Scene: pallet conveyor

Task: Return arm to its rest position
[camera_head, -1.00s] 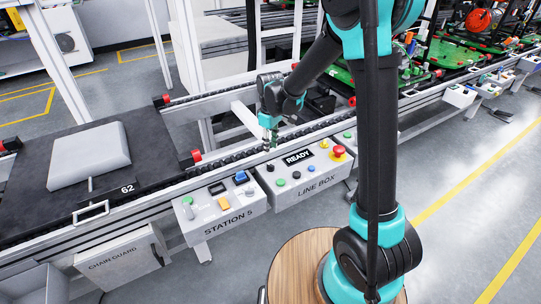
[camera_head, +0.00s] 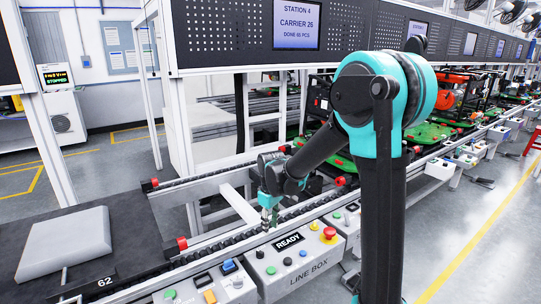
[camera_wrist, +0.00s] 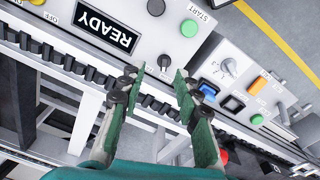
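My gripper (camera_head: 268,219) hangs low over the conveyor rail, just behind the LINE BOX panel (camera_head: 297,284). In the wrist view my gripper (camera_wrist: 160,78) is open, with a clear gap between its two green-lined fingers and nothing held. Its tips point toward the panel near a black knob (camera_wrist: 165,61); whether they touch anything cannot be told. The panel's display (camera_head: 289,241) reads READY. My arm is extended forward and bent down from a high elbow.
The STATION 5 box (camera_wrist: 240,80) stands beside the LINE BOX. A grey block (camera_head: 63,243) lies on the dark pallet marked 62 at left. An overhead beam carries a STATION 4 screen (camera_head: 297,24). A wall display (camera_head: 56,77) reads STOPPED. Open floor lies right.

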